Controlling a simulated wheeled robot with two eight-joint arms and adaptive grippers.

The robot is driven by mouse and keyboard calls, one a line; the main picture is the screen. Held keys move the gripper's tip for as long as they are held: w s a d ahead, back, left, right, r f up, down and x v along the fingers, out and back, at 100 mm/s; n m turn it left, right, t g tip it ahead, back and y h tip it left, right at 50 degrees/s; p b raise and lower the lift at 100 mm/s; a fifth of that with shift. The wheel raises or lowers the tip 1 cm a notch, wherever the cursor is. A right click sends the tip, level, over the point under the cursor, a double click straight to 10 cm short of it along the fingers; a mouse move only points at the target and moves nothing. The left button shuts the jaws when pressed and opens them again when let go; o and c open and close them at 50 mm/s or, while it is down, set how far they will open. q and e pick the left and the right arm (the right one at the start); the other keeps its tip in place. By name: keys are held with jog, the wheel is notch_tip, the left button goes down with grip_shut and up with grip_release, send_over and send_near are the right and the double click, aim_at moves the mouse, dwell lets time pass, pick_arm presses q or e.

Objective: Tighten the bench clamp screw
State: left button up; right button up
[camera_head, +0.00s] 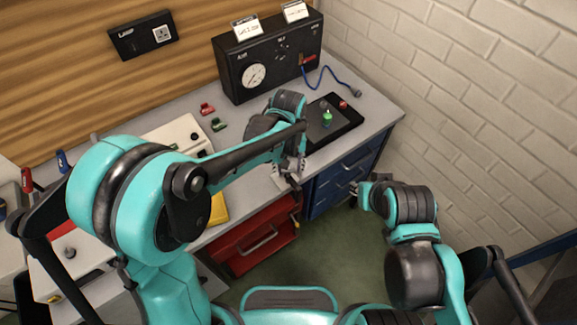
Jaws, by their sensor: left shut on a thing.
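My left gripper (287,172) is at the front edge of the grey bench, pointing down. It is shut on what looks like the bench clamp screw (294,184), a small dark part at the edge. The fingers and wrist hide most of the clamp. My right gripper (361,194) is low in front of the blue drawers, apart from the bench top. Its fingers are too small and dark to tell whether they are open, and I see nothing held in it.
A black gauge box (268,60) stands at the back of the bench (383,112). A black tray (340,132) with a green-topped part lies at right. Red (207,108) and green (219,125) clips lie left of centre. Red drawers (250,238) and blue drawers (345,180) are below.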

pick_arm(q)
jog(key=n, duration=0.6)
dwell(0.7)
jog(key=o, duration=1.2)
jog(key=shift+c, duration=0.2)
notch_tip(320, 180, up, 12)
